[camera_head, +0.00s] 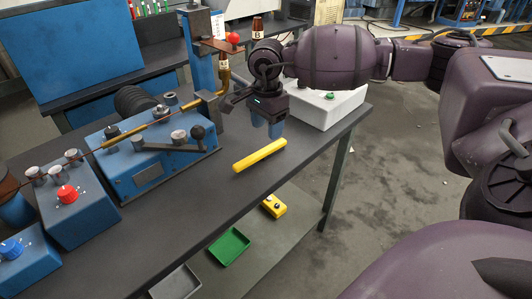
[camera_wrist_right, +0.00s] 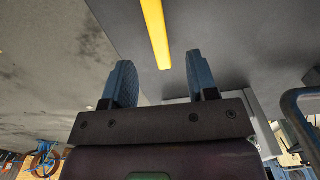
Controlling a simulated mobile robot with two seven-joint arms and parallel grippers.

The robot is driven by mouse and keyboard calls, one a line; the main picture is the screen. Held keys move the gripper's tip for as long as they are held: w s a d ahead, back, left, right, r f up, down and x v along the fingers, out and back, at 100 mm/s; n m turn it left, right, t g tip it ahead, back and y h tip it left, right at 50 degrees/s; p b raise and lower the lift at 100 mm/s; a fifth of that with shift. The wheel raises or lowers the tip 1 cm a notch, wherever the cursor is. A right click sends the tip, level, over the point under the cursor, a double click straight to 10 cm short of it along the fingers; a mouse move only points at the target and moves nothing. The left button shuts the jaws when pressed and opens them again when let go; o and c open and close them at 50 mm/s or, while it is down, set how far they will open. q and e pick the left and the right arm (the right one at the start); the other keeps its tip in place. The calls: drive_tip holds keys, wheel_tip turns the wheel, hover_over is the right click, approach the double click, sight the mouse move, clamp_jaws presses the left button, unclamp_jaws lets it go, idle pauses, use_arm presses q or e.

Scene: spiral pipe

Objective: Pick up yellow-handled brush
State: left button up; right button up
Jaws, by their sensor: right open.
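The yellow-handled brush (camera_head: 260,155) lies on the dark workbench top (camera_head: 225,190), near its right side. Only a long, straight yellow handle shows; I cannot make out bristles. My right gripper (camera_head: 268,130) is above the bench, just behind the brush in the head view, with its blue fingers pointing down. In the right wrist view the gripper's two fingers (camera_wrist_right: 160,78) are apart with nothing held. The yellow handle (camera_wrist_right: 155,32) shows there beyond the fingertips, its near end in line with the gap. My left gripper is not in view.
A blue machine (camera_head: 150,160) with knobs and a long copper-coloured rod fills the bench's left part. A white box (camera_head: 328,106) stands behind my right gripper. A green tray (camera_head: 230,247) and a yellow control box (camera_head: 273,206) sit on the lower shelf. Bench around the brush is clear.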

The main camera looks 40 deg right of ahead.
sight(267, 148)
wheel_tip(267, 148, down, 8)
drive_tip(key=shift+s+b, duration=0.15)
drive_tip(key=shift+b, duration=0.6)
drive_tip(key=shift+r, duration=0.1)
clamp_jaws()
drive_tip(key=shift+r, duration=0.1)
